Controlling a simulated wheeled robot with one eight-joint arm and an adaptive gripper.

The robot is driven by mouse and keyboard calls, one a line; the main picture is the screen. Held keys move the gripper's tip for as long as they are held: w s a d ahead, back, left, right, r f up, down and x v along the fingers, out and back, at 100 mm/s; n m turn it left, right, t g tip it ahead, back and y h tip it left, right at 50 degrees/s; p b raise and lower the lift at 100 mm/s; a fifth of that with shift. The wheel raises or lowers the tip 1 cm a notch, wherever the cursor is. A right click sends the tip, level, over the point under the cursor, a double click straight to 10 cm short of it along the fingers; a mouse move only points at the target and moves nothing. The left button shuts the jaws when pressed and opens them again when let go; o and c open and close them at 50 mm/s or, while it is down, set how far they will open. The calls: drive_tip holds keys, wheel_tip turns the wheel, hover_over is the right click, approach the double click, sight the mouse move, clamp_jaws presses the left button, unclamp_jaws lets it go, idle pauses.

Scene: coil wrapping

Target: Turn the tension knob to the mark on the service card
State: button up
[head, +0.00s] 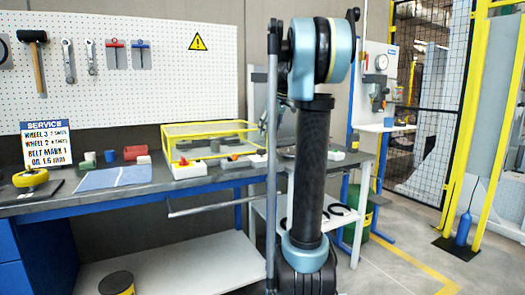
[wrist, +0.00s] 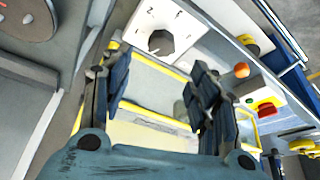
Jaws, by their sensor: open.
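The service card (head: 46,146) stands at the left end of the bench in the head view; its belt line appears to read mark 1. In the wrist view a grey, many-sided knob (wrist: 160,42) sits on a white panel (wrist: 192,28) with small black marks around it. I cannot read which mark the knob points to. My gripper (wrist: 158,75) is open, its two dark blue fingers spread apart. The knob shows beyond the gap between them, apart from both fingers. I cannot make out the gripper in the head view, where my arm hides part of the bench.
A yellow-framed clear case (head: 212,128) stands on the bench; its frame also spans the wrist view. An orange ball-shaped part (wrist: 241,70) and a red button (wrist: 266,107) lie to the knob's right.

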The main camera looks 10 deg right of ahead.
sight(262, 150)
drive_tip(key=x, duration=1)
drive_tip(key=c, duration=1)
